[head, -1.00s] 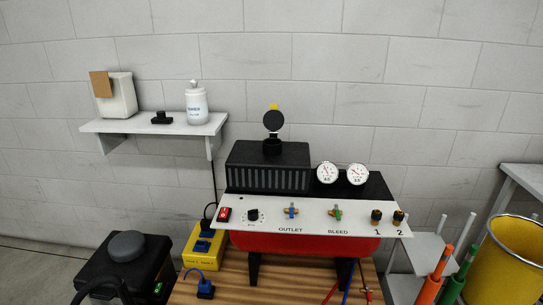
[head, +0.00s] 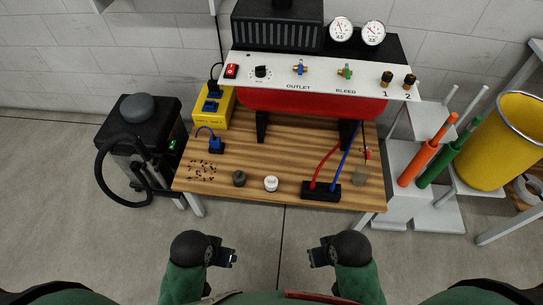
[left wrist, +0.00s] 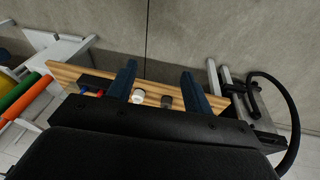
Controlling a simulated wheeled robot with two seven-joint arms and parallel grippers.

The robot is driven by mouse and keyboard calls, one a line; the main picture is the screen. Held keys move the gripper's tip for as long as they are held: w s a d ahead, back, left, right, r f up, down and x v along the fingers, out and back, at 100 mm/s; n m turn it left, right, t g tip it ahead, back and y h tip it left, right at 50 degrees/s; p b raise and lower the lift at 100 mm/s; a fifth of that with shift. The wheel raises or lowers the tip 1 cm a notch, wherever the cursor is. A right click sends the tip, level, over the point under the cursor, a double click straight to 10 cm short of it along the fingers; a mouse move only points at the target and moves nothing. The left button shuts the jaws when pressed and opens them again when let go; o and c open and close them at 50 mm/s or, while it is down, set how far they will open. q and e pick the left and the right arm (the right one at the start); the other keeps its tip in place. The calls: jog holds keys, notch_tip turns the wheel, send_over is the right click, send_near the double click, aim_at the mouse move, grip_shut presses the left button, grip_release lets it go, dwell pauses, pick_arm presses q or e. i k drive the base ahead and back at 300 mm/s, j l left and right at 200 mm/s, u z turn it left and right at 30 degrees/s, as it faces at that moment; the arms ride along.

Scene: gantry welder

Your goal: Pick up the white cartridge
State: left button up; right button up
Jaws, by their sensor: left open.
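The white cartridge (head: 271,183) is a small white cylinder standing near the front edge of the wooden table (head: 290,148). A dark grey cylinder (head: 239,178) stands just to its left. In the left wrist view the white cartridge (left wrist: 138,97) shows beyond the fingers, beside the dark cylinder (left wrist: 166,102). My left gripper (head: 233,257) is in front of the table, apart from the cartridge; its two blue fingers (left wrist: 157,82) are spread with nothing held. My right gripper (head: 312,257) is also in front of the table, and its finger gap is too small to tell.
A black block with red and blue cables (head: 320,190) lies right of the cartridge. Small scattered bits (head: 202,170) and a blue plug (head: 215,145) lie at left. The red machine (head: 310,101) overhangs the table's back. Orange and green tubes (head: 428,162) stand at right.

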aim_at(270, 182)
jog(key=l+u, duration=0.1)
jog(key=u, duration=1.5)
jog(key=k+l+u, duration=0.15)
jog(key=k+l, duration=0.15)
jog(key=k+l+u, duration=0.15)
jog(key=k+l, duration=0.15)
jog(key=k, duration=0.2)
jog(key=k+l+u, duration=0.1)
jog(key=k, duration=0.3)
jog(key=l, duration=0.1)
